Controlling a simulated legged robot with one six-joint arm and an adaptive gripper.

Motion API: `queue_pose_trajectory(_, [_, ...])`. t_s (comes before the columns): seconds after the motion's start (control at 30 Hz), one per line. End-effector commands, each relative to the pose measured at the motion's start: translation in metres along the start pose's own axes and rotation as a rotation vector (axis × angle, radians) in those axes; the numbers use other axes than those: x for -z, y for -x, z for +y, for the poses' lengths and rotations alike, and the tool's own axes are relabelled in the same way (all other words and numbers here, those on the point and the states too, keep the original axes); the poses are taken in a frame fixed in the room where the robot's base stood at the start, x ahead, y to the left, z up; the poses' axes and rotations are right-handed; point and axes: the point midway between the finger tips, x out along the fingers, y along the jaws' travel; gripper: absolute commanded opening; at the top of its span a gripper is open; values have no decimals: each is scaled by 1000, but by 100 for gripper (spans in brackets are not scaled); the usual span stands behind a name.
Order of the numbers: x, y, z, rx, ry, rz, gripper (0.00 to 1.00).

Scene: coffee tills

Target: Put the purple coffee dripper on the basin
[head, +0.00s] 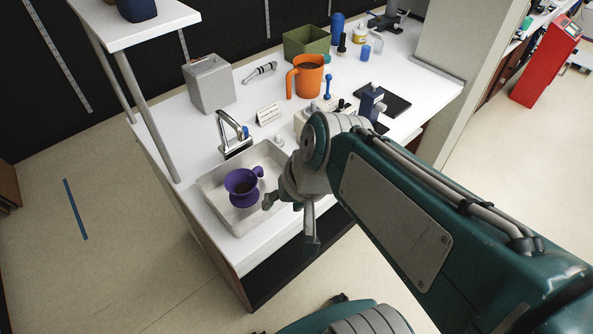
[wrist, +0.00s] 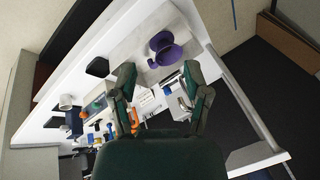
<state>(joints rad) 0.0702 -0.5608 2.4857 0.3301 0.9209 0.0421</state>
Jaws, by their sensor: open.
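The purple coffee dripper (head: 242,188) is a cone with a handle and a flared base. It sits upright in the grey metal basin (head: 215,207), near its front left, beside the faucet (head: 232,128). In the wrist view the dripper (wrist: 164,45) shows beyond the fingertips. My gripper (head: 290,218) is open and empty over the right front side of the basin, to the right of the dripper and apart from it. In the wrist view the two fingers of my gripper (wrist: 158,72) are spread wide with nothing between them.
An orange mug (head: 306,78), a grey square container (head: 209,84), a green bin (head: 306,43) and a small sign (head: 268,113) stand behind the basin. A shelf (head: 130,22) on posts stands at the left.

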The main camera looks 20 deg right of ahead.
Motion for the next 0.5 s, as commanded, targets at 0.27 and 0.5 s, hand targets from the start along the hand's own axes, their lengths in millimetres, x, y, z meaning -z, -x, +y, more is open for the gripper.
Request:
queue_pose_trajectory(0.27, [-1,43,22,-202,321,183,61])
queue_pose_trajectory(0.5, [0,44,24,-214,334,189,61])
